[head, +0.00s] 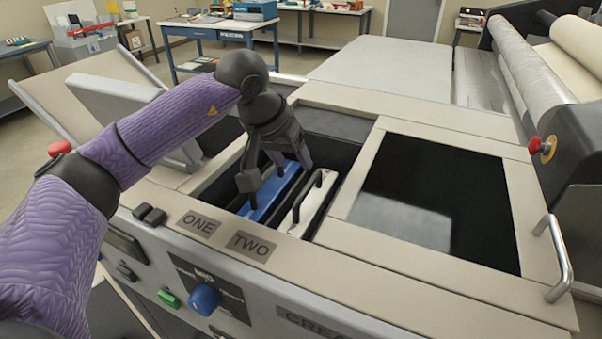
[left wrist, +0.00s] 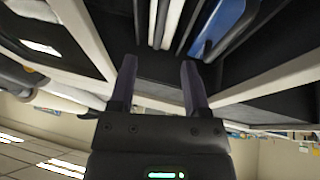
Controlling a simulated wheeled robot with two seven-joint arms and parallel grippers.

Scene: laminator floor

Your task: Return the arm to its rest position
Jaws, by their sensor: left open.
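My left arm reaches in from the left in the head view. Its gripper (head: 268,172) hangs open over the machine's open bay, above the slots labelled ONE and TWO. A blue cartridge (head: 268,192) with a dark handle sits in slot ONE, just below and beside the fingers. A white cartridge (head: 302,205) with a black handle sits in slot TWO. In the left wrist view the two fingers (left wrist: 158,85) are apart with nothing between them, and part of the blue cartridge (left wrist: 215,25) shows beyond them. I cannot tell whether a finger touches the blue cartridge. My right gripper is out of view.
A raised lid (head: 95,95) stands left of the bay. A dark glass panel (head: 430,195) lies to its right, and a roller unit (head: 540,85) stands at far right. A blue knob (head: 204,298) and green button (head: 169,298) are on the front. A blue workbench (head: 215,35) stands behind.

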